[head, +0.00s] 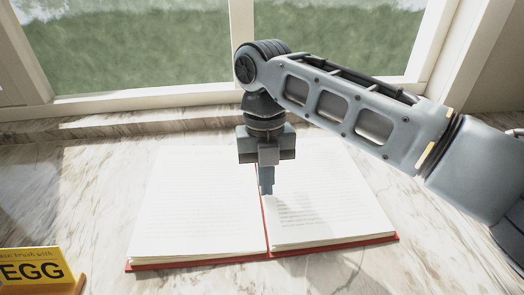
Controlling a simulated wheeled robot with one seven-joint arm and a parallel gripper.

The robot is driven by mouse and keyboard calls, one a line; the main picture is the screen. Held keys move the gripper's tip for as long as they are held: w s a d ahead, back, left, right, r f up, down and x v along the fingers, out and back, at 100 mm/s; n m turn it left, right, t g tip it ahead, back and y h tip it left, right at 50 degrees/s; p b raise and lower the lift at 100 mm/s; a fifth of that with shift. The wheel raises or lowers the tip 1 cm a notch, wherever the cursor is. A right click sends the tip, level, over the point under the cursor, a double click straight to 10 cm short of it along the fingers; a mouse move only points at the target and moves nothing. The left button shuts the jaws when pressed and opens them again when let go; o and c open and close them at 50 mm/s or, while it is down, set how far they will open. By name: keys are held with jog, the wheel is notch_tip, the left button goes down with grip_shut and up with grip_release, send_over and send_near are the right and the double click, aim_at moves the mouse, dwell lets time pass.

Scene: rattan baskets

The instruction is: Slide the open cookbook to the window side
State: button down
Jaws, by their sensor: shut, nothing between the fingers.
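The open cookbook (195,205) lies flat on the marble counter with its white pages up and a red cover edge showing along the front. Its right page carries some faint lines of text. My gripper (267,192) is shut and empty, pointing down over the middle of the book, close to the spine. Whether the fingertips touch the page cannot be told. The gripper and wrist hide the upper part of the spine and part of the book's far edge.
The window (150,45) with its pale frame runs along the back, with a marble sill (140,122) before it. A strip of counter between book and sill looks clear.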

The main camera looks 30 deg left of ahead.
jog(key=shift+w+a+b, duration=0.5)
jog(key=shift+w+a, duration=0.45)
jog(key=shift+w, duration=0.3)
jog(key=shift+w+a+b, duration=0.45)
jog(key=shift+w+a, duration=0.5)
jog(key=shift+w, duration=0.25)
jog(key=shift+w+a+b, duration=0.5)
jog(key=shift+w+a, duration=0.45)
jog(key=shift+w, duration=0.3)
jog(key=shift+s, duration=0.1)
